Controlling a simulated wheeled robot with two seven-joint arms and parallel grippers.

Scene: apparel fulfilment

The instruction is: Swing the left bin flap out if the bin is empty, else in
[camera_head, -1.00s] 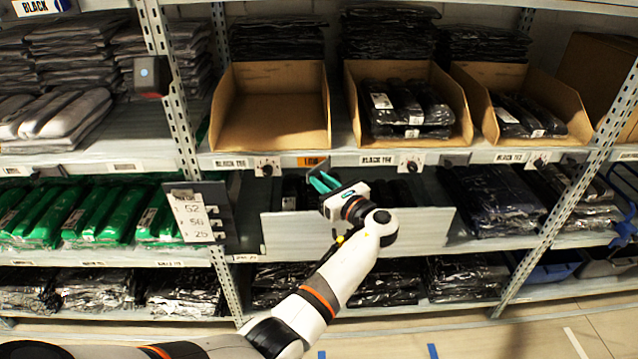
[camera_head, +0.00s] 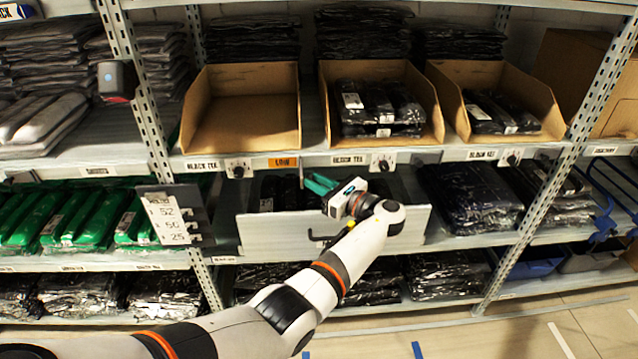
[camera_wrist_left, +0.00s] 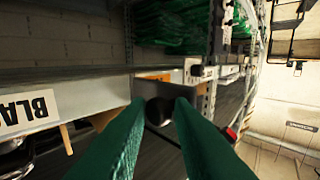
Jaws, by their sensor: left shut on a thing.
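The left cardboard bin (camera_head: 245,115) stands on the upper shelf and is empty, with its bare floor showing. An orange LOW label (camera_head: 282,162) is on the shelf edge below it. My left gripper (camera_head: 314,183) reaches in from the right, just below that edge, with teal fingers pointing left. In the left wrist view, the gripper (camera_wrist_left: 160,118) is shut on a dark round knob (camera_wrist_left: 159,108) in front of a small grey plate (camera_wrist_left: 180,78), which looks like the left bin flap. The fingers hide part of it, and its angle is hard to tell. My right gripper is not in view.
The middle bin (camera_head: 430,125) and right bin (camera_head: 545,115) hold black packed garments. A grey panel (camera_head: 280,232) stands below and behind my left arm. A count card (camera_head: 168,220) hangs at the left post. Open floor lies at the lower right.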

